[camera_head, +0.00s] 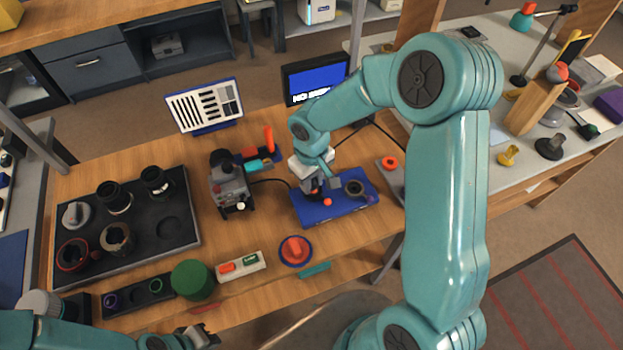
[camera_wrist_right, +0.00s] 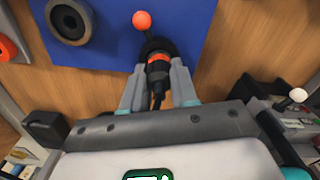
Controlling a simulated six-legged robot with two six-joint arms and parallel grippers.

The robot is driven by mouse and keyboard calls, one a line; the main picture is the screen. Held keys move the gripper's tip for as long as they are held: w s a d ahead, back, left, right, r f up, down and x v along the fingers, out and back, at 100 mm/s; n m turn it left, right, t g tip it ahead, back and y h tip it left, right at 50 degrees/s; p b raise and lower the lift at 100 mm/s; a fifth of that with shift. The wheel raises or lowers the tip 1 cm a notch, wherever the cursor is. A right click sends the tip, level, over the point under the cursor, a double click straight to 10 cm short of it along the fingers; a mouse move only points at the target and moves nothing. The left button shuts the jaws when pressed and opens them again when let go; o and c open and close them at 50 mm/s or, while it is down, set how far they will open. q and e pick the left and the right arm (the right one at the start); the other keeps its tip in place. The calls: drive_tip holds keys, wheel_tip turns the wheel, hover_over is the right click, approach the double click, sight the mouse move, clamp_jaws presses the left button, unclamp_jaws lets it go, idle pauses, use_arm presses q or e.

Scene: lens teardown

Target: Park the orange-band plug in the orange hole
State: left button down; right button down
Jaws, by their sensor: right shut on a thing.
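The orange-band plug (camera_wrist_right: 158,64) sits between the fingers of my right gripper (camera_wrist_right: 158,88) in the right wrist view, with its dark cable running back toward the wrist. Its front end meets a black part at the edge of the blue base; I cannot tell whether it is seated there. In the head view my right gripper (camera_head: 313,186) is over the left part of the blue base (camera_head: 335,209) and hides the plug. An orange ring (camera_head: 390,162), likely the orange hole, lies on a grey plate right of the base. My left gripper (camera_head: 205,338) is at the bottom edge, its jaws unclear.
A red ball knob (camera_wrist_right: 141,20) and a grey ring (camera_wrist_right: 70,18) are close to the plug on the blue base. A screen (camera_head: 317,78) stands behind. A black tray (camera_head: 150,205) with lens parts is at left, and a grey machine (camera_head: 231,183) stands between.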

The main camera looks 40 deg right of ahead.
drive_tip(key=shift+r+p, duration=0.6)
drive_tip(key=shift+r, duration=0.35)
idle(0.6)
drive_tip(key=shift+r+p, duration=1.35)
drive_tip(key=shift+r, duration=0.8)
